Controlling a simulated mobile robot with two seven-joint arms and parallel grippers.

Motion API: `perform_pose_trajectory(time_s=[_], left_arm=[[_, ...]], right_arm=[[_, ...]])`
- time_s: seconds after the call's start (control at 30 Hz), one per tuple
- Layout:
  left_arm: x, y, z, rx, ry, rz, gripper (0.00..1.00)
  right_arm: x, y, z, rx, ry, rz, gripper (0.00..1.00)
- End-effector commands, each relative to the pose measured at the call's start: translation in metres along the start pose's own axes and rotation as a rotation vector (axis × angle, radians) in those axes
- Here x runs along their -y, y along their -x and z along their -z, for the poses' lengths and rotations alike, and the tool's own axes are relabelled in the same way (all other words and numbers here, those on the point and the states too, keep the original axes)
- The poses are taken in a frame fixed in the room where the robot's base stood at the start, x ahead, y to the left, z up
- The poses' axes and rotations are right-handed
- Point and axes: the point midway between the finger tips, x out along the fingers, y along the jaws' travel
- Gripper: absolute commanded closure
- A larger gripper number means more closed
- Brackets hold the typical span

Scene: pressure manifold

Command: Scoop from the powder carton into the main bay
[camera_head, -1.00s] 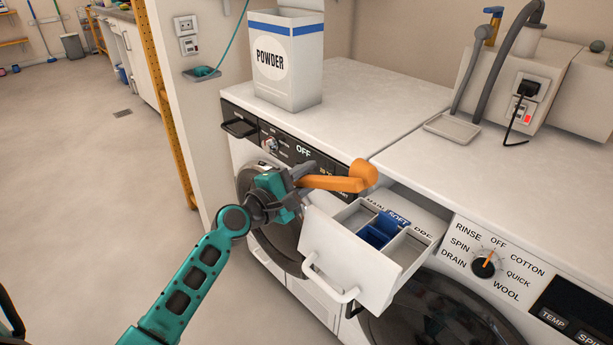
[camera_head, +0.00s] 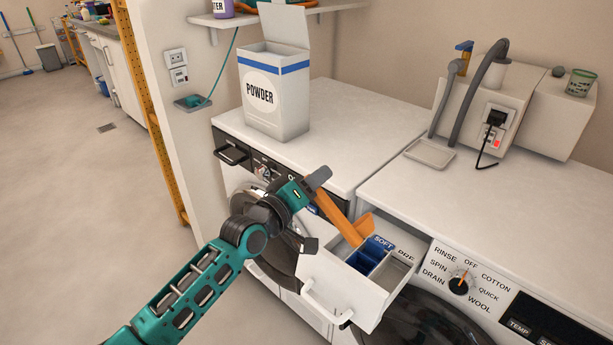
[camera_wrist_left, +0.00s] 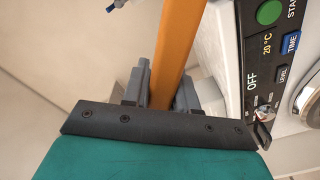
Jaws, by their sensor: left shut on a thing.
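My left gripper (camera_head: 317,198) is shut on the handle of an orange scoop (camera_head: 342,220). The handle also shows between the fingers in the left wrist view (camera_wrist_left: 180,40). The scoop slopes down to the right, its head at the back left of the pulled-out white detergent drawer (camera_head: 335,283), over the main bay side. The scoop hides the main bay's label and part of that bay; I cannot see any powder. The blue soft bay (camera_head: 365,261) is in the middle. The powder carton (camera_head: 278,105) stands upright with its lid open on the left machine. My right gripper is out of view.
The drawer sticks out of the right washing machine (camera_head: 500,250), with its handle in front. A small grey tray (camera_head: 430,153) lies on the right machine's top near hoses and a plug. A wall shelf (camera_head: 240,20) hangs behind the carton. The top in front of the carton is clear.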

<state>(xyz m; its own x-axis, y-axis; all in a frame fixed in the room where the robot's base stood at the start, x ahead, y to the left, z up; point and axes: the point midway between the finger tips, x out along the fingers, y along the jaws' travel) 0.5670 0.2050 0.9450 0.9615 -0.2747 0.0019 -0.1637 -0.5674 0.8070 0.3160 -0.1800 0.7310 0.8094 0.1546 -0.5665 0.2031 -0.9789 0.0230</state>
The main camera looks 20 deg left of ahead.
Motion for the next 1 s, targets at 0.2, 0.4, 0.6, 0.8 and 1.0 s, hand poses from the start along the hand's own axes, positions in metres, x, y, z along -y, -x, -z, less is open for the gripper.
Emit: perform_pose_trajectory(time_s=[0.2,0.4,0.6,0.8,1.0], left_arm=[[-0.030,0.000,-0.014,0.001,-0.241,0.000,1.00],[-0.055,0.000,-0.026,0.001,-0.469,0.001,1.00],[-0.072,0.000,-0.049,0.004,-0.695,0.002,1.00],[-0.087,0.000,-0.072,0.005,-0.922,0.002,1.00],[-0.105,0.000,-0.059,0.000,-0.942,0.000,1.00]], right_arm=[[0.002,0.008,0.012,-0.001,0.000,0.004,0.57],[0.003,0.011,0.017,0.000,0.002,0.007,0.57],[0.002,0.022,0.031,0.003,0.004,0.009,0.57],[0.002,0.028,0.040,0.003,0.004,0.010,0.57],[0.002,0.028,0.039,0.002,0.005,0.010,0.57]])
